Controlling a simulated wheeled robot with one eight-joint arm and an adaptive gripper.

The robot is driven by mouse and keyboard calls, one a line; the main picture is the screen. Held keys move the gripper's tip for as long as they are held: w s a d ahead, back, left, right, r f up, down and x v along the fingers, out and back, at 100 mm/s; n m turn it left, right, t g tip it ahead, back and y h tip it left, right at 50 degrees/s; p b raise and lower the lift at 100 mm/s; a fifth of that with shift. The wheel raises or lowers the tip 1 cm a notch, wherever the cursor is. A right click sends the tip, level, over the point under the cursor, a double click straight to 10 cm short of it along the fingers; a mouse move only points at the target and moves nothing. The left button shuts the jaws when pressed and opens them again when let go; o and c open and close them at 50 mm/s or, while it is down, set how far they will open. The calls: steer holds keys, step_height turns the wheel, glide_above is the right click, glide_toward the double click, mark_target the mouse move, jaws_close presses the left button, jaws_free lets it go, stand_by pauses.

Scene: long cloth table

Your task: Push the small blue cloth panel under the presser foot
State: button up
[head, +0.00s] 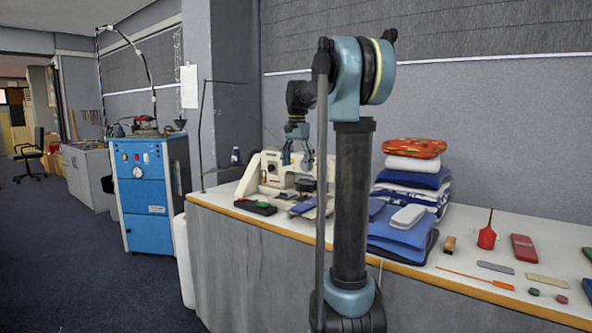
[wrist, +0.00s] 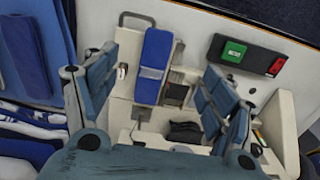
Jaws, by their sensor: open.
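The small blue cloth panel (wrist: 157,50) lies lengthwise on the pale bed of the sewing machine in the wrist view, with a white stripe across it. In the head view a blue piece (head: 302,207) shows at the front of the cream sewing machine (head: 270,173). My gripper (head: 298,158) is over the machine. In the wrist view its fingers (wrist: 160,65) are spread wide on either side of the panel, with nothing between them gripped. A small dark metal part (wrist: 176,92) sits beside the panel's lower end; I cannot tell whether it is the presser foot.
A black switch box (wrist: 247,55) with green and red buttons lies beside the machine. Stacked folded cloths (head: 408,195) stand to the machine's right. A red oil can (head: 487,238) and small tools lie farther right. A blue cabinet (head: 150,190) stands left of the table.

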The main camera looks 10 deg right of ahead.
mark_target(297, 209)
step_height(297, 209, down, 17)
steer(key=shift+f, duration=0.2)
stand_by(0.6)
steer(key=c, duration=1.1)
